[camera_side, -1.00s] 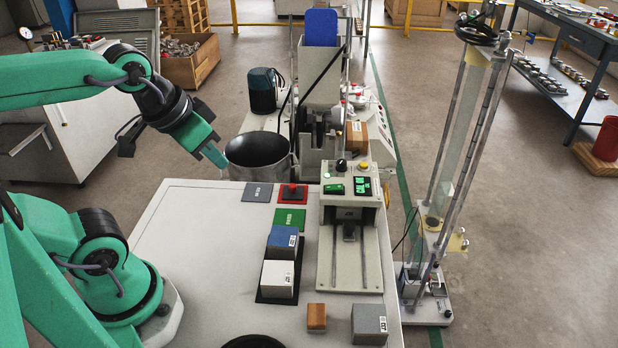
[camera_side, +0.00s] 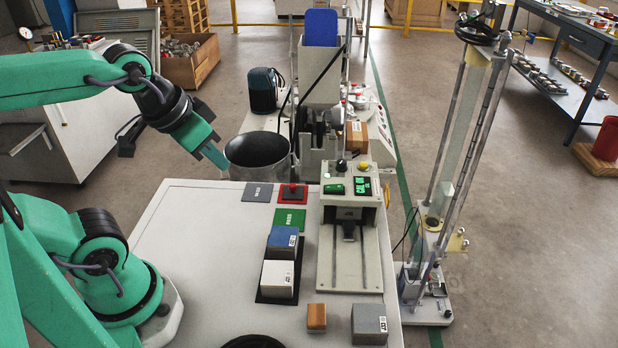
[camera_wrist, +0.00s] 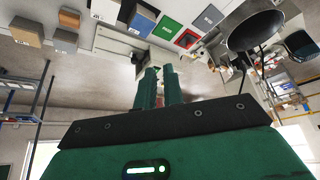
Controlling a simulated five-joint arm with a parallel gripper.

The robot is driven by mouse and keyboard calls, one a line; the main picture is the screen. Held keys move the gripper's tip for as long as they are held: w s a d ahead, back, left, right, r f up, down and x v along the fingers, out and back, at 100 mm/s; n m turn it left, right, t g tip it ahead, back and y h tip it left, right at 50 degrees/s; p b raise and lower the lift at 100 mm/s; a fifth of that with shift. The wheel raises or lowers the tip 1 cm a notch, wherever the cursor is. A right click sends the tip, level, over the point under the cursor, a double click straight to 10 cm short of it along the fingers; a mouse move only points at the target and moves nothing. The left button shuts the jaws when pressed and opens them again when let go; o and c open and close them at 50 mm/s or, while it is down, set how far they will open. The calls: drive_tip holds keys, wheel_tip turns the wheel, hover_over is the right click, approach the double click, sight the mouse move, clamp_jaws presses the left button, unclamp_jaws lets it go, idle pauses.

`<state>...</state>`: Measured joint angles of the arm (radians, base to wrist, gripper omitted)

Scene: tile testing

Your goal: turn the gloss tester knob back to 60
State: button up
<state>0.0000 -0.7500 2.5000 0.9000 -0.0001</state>
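The gloss tester (camera_side: 350,240) is a beige unit with a slotted bed at the right of the white table. Its top panel carries a small dark knob (camera_side: 341,165), a round yellow part (camera_side: 363,165), a green button (camera_side: 334,189) and a lit green display (camera_side: 363,186) reading something like "CAL OK". The knob's marks are too small to read. My gripper (camera_side: 217,157) hangs in the air to the left of the tester, near the bin, clear of the knob. In the wrist view my gripper (camera_wrist: 160,72) shows two green fingers with a narrow gap and nothing between them.
A dark round bin (camera_side: 258,152) stands just right of my gripper. Blue (camera_side: 282,238), white (camera_side: 278,274), orange (camera_side: 316,316) and grey (camera_side: 369,320) blocks sit on the table (camera_side: 200,235).

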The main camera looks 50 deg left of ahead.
drive_tip(key=o, duration=0.7)
drive_tip(key=shift+w+r, duration=0.15)
drive_tip(key=shift+w, duration=0.05)
drive_tip(key=shift+o, duration=0.3)
drive_tip(key=shift+w+r, duration=0.15)
drive_tip(key=shift+w, duration=0.15)
drive_tip(key=w+r+n+g, duration=0.3)
drive_tip(key=w+n, duration=0.3)
drive_tip(key=w, duration=0.8)
drive_tip(key=w+f+n, duration=0.2)
drive_tip(key=w+f, duration=0.1)
drive_tip(key=w, duration=0.2)
drive_tip(key=w+f+n+g, duration=0.1)
drive_tip(key=w+f+n, duration=0.1)
drive_tip(key=w, duration=0.3)
drive_tip(key=w+f+n+g, duration=0.1)
drive_tip(key=w+f+n, duration=0.2)
drive_tip(key=w+f, duration=0.1)
drive_tip(key=shift+w+d+f, duration=0.25)
drive_tip(key=shift+w+f, duration=0.05)
drive_tip(key=shift+w, duration=0.4)
drive_tip(key=shift+w+f+n+g, duration=0.3)
drive_tip(key=shift+w+f, duration=0.1)
